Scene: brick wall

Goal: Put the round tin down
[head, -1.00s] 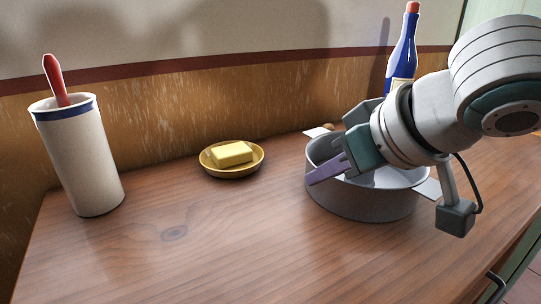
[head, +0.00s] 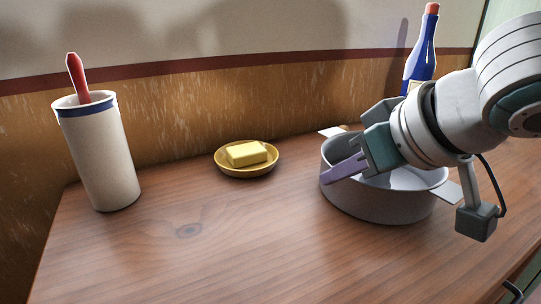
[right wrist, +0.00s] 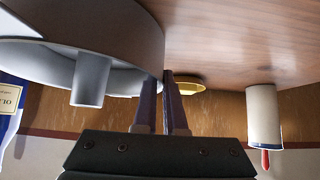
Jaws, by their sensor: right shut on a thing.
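The round tin (head: 380,208) is grey, wide and upright at the right of the table in the head view. It also shows large at the left of the right wrist view (right wrist: 150,40), with a pale tube (right wrist: 92,78) in its middle. My right gripper (head: 342,171) is shut on the tin's wall at its left side, with a purple finger showing in front of the wall. The tin's base looks at or very close to the tabletop; I cannot tell whether it touches. My left gripper is not in view.
The wooden table (head: 240,240) is clear at the front and middle. A yellow dish (head: 232,170) with butter (head: 246,153) stands left of the tin. A white holder (head: 100,155) with a red handle (head: 76,75) stands far left. A blue bottle (head: 421,62) stands behind my right arm.

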